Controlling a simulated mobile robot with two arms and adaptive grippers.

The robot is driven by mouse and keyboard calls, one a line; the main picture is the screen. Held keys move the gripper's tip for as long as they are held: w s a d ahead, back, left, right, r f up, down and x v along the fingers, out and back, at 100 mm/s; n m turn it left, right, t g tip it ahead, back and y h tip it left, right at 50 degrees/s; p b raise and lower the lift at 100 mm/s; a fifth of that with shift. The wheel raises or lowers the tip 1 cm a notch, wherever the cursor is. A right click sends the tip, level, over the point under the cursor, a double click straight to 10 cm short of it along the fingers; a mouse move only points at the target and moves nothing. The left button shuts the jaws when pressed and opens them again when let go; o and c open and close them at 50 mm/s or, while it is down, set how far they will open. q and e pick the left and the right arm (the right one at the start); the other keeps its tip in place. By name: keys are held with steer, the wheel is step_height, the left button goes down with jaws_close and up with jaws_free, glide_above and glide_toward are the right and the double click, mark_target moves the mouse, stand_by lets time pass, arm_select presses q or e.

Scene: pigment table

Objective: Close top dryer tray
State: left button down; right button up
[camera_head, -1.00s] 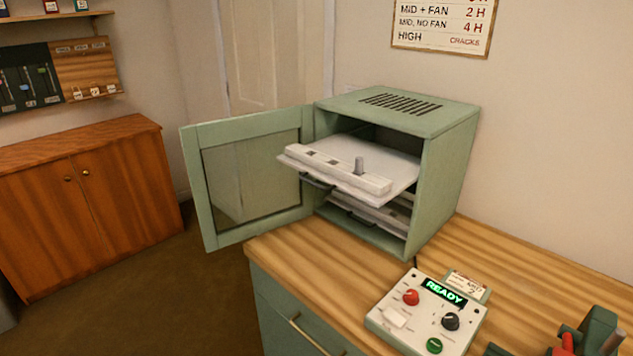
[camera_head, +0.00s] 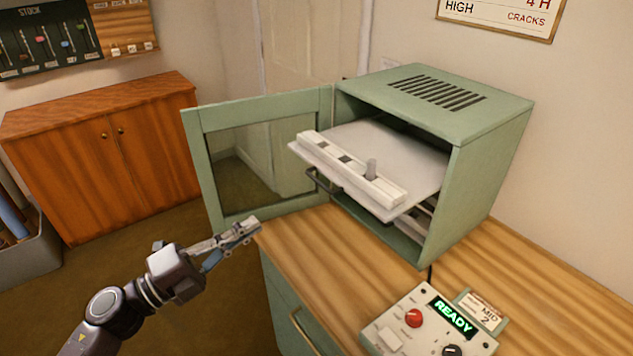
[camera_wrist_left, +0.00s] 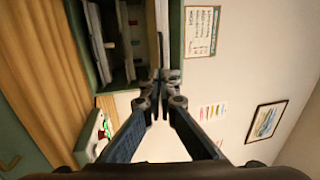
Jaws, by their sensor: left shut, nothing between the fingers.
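The green dryer (camera_head: 490,160) stands on the wooden counter with its glazed door (camera_head: 205,180) swung open to the left. The top tray (camera_head: 375,155) is pulled partly out, a white tray with a light bar and a small grey peg along its front. A dark handle (camera_head: 322,182) hangs below its front edge. A lower tray (camera_head: 415,222) shows partly beneath it, inside the dryer. My left gripper (camera_head: 248,229) is shut and empty, below and left of the top tray, near the counter's corner and apart from the tray. The left wrist view also shows its fingers (camera_wrist_left: 160,78). My right gripper is not seen.
A control box (camera_head: 430,325) reading READY stands on the counter in front of the dryer. The open door is close behind my left gripper.

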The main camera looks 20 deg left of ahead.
mark_target(317, 182)
arm_select(q)
steer(key=p+x, duration=0.2)
steer(key=x, duration=0.2)
steer(key=p+x, duration=0.1)
steer(key=x, duration=0.3)
steer(key=p+x, duration=0.2)
steer(key=x, duration=0.3)
steer(key=shift+s+r+p, duration=0.1)
steer(key=shift+r+p, duration=0.2)
steer(key=shift+w+d+f, duration=0.1)
steer(key=shift+w+d, duration=0.15)
steer(key=shift+w, duration=0.1)
